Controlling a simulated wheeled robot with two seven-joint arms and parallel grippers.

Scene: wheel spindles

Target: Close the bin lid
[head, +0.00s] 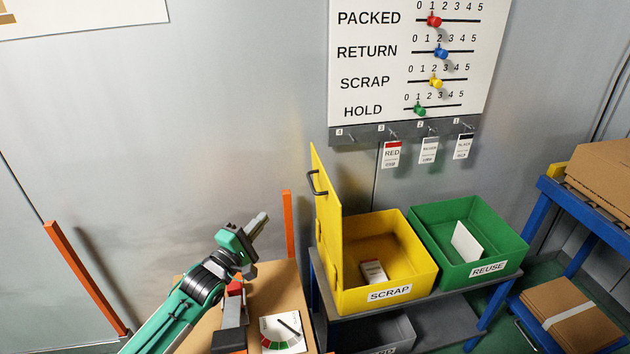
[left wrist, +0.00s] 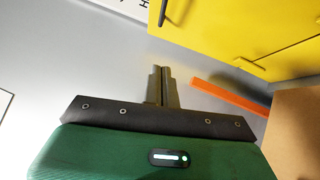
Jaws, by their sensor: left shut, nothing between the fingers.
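The yellow SCRAP bin (head: 388,294) stands on a grey bench, with a small white-labelled box (head: 374,272) inside it. Its yellow lid (head: 327,215) stands upright, hinged at the bin's left side, so the bin is open. A dark handle (head: 316,183) is on the lid's left-facing side. In the left wrist view the yellow lid (left wrist: 215,38) fills the upper right, with the handle (left wrist: 163,12) at its left. My left gripper (head: 262,218) is shut and empty, left of the lid and apart from it. Its fingers (left wrist: 162,86) also show in the left wrist view. My right gripper is not in view.
A green REUSE bin (head: 472,268) with a white card inside stands right of the yellow bin. An orange post (head: 289,224) stands between my left gripper and the lid. A dial scale (head: 283,333) sits below my gripper. A tag board (head: 405,60) hangs on the wall above.

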